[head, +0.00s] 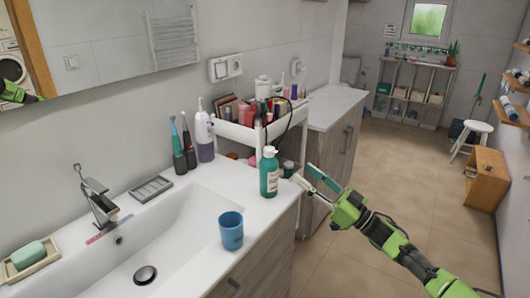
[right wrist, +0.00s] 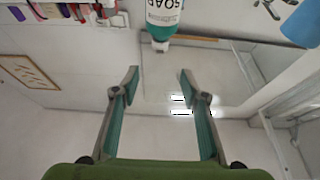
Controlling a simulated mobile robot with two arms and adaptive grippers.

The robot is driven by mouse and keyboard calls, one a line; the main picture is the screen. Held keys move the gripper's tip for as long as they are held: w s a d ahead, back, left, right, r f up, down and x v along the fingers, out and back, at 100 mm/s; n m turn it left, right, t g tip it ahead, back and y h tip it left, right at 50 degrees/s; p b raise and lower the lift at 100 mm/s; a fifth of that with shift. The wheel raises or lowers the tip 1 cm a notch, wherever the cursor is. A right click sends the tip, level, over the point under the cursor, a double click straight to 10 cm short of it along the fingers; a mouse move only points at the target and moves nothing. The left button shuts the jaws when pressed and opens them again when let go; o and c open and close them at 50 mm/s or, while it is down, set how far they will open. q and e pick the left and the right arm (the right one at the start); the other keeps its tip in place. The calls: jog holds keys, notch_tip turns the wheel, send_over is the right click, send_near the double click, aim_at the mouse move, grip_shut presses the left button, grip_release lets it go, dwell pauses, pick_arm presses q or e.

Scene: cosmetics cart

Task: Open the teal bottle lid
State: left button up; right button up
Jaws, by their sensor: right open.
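The teal bottle (head: 269,180) stands upright on the counter near its front right edge, with a white label and a white lid (head: 270,151) on top. In the right wrist view the bottle (right wrist: 163,22) appears upside down at the top, with its lid (right wrist: 160,46) toward my fingers. My right gripper (head: 304,174) is open and empty, to the right of the bottle and apart from it. Its two fingers (right wrist: 159,78) are spread in the right wrist view, with the lid beyond the gap between them. My left gripper is not in view.
A blue cup (head: 231,231) stands in front of the bottle at the sink's edge. Electric toothbrushes (head: 188,143) and a white cart (head: 238,132) of cosmetics are behind. A soap dish (head: 30,260) lies at the far left. Open floor is to the right.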

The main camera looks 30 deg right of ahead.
jog(key=b, duration=0.1)
send_near(276, 151)
jog(key=x, duration=0.3)
pick_arm(q)
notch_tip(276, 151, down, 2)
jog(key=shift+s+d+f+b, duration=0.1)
jog(key=shift+b, duration=0.35)
pick_arm(e)
jog(key=x, duration=0.7)
jog(key=shift+a, duration=0.1)
jog(key=c, duration=1.1)
